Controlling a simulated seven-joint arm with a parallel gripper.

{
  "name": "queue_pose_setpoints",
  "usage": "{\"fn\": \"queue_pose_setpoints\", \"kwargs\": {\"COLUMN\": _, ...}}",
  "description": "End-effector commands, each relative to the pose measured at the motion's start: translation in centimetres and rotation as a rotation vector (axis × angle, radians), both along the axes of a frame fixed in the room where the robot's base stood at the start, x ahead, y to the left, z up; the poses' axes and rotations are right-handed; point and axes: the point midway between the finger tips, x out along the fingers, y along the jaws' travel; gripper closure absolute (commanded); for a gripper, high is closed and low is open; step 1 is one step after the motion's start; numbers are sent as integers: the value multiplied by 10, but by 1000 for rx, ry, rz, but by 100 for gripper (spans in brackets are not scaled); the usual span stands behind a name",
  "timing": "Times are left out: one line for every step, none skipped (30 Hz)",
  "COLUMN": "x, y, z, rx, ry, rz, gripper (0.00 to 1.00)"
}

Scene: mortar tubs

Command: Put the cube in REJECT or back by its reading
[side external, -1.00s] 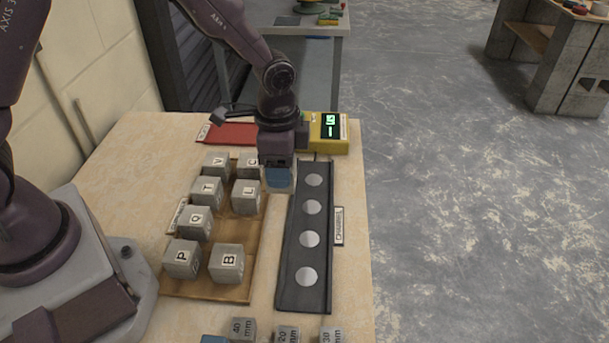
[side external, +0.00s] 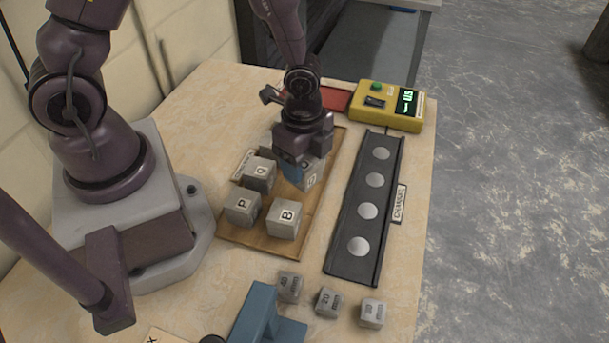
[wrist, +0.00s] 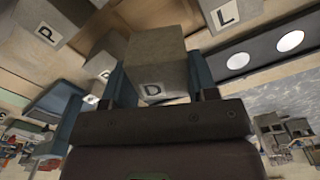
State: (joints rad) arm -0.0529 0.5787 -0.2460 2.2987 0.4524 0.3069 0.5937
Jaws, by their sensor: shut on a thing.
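In the wrist view a grey cube marked D (wrist: 155,62) sits between the two blue fingers of my gripper (wrist: 160,95). In the side external view my gripper (side external: 295,172) is shut on it above the back part of the wooden board (side external: 262,243). Cubes marked P (side external: 241,207), Q (side external: 259,174) and B (side external: 284,218) stand on the board; a cube marked L (wrist: 225,12) shows in the wrist view. The yellow meter (side external: 388,105) has a lit green display, its digits too small to read surely. The red area (side external: 336,98) is partly hidden behind my arm.
A dark channel with several pale discs (side external: 350,250) lies right of the board, with a label beside it. Small grey blocks marked in mm (side external: 327,303) and a blue object (side external: 255,315) lie at the front. The table between board and channel is narrow.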

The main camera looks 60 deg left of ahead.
Motion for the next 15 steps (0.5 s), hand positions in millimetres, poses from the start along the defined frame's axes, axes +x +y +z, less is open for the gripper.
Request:
{"fn": "queue_pose_setpoints", "kwargs": {"x": 0, "y": 0, "z": -4, "rx": 1, "ry": 1, "rz": -1, "gripper": 84}}
{"fn": "queue_pose_setpoints", "kwargs": {"x": 0, "y": 0, "z": -8, "rx": 1, "ry": 3, "rz": 0, "gripper": 84}}
{"fn": "queue_pose_setpoints", "kwargs": {"x": -1, "y": 0, "z": -13, "rx": 1, "ry": 3, "rz": -2, "gripper": 84}}
{"fn": "queue_pose_setpoints", "kwargs": {"x": -1, "y": 0, "z": -18, "rx": 2, "ry": 4, "rz": -1, "gripper": 84}}
{"fn": "queue_pose_setpoints", "kwargs": {"x": -1, "y": 0, "z": -22, "rx": 1, "ry": 4, "rz": 0, "gripper": 84}}
{"fn": "queue_pose_setpoints", "kwargs": {"x": -1, "y": -1, "z": -28, "rx": 1, "ry": 5, "rz": -1, "gripper": 84}}
{"fn": "queue_pose_setpoints", "kwargs": {"x": -1, "y": 0, "z": -31, "rx": 1, "ry": 3, "rz": 0, "gripper": 84}}
{"fn": "queue_pose_setpoints", "kwargs": {"x": 0, "y": 0, "z": -34, "rx": 1, "ry": 3, "rz": 0, "gripper": 84}}
{"fn": "queue_pose_setpoints", "kwargs": {"x": 0, "y": 0, "z": -37, "rx": 1, "ry": 2, "rz": 0, "gripper": 84}}
{"fn": "queue_pose_setpoints", "kwargs": {"x": 0, "y": 0, "z": -38, "rx": 1, "ry": 0, "rz": 1, "gripper": 84}}
{"fn": "queue_pose_setpoints", "kwargs": {"x": 0, "y": 0, "z": -39, "rx": 1, "ry": -1, "rz": 1, "gripper": 84}}
{"fn": "queue_pose_setpoints", "kwargs": {"x": 0, "y": 0, "z": -39, "rx": 1, "ry": -2, "rz": 2, "gripper": 84}}
{"fn": "queue_pose_setpoints", "kwargs": {"x": 0, "y": 0, "z": -39, "rx": 1, "ry": -2, "rz": 3, "gripper": 84}}
{"fn": "queue_pose_setpoints", "kwargs": {"x": 1, "y": 0, "z": -39, "rx": 1, "ry": -2, "rz": 3, "gripper": 84}}
{"fn": "queue_pose_setpoints", "kwargs": {"x": 0, "y": 0, "z": -39, "rx": 1, "ry": -2, "rz": 3, "gripper": 84}}
